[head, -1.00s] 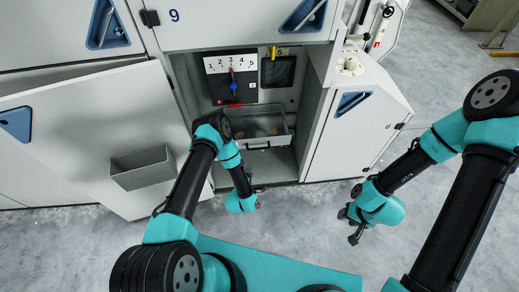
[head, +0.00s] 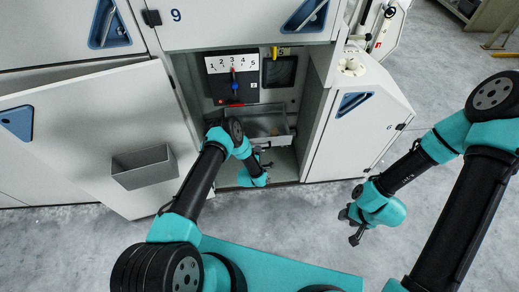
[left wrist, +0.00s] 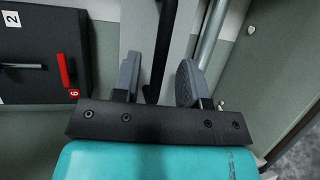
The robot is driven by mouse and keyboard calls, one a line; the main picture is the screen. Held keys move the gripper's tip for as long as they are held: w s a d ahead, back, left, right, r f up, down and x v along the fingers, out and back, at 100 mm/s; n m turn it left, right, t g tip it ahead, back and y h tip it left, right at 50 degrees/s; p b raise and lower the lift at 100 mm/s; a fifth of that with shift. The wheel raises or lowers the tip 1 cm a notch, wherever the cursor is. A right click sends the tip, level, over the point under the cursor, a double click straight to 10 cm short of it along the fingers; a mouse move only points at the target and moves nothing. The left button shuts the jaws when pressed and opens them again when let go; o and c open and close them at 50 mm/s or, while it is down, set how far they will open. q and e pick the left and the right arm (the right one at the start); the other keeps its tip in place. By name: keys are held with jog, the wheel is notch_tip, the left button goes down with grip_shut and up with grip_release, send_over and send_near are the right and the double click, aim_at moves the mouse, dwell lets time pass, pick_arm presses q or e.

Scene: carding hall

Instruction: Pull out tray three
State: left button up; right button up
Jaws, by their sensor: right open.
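A grey metal tray (head: 266,124) sits low inside the open cabinet, its front partly hidden by my left arm. My left gripper (head: 264,157) is at the tray's front. In the left wrist view, its two grey fingers (left wrist: 158,85) stand apart with a black bar (left wrist: 160,50) between them, gaps showing at both sides. My right gripper (head: 350,226) is open and empty, over the floor.
The open door (head: 85,130) at left carries a grey bin (head: 143,167). A white panel marked 6 (head: 360,125) stands open at right. The cabinet side walls are close to the tray. The grey floor (head: 320,220) in front is clear apart from my arms.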

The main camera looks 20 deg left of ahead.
pick_arm(q)
jog(key=shift+w+f, duration=0.15)
jog(key=shift+w, duration=0.6)
jog(key=shift+w+f, duration=0.1)
jog(key=shift+w, duration=0.65)
jog(key=shift+c, duration=0.4)
grip_shut()
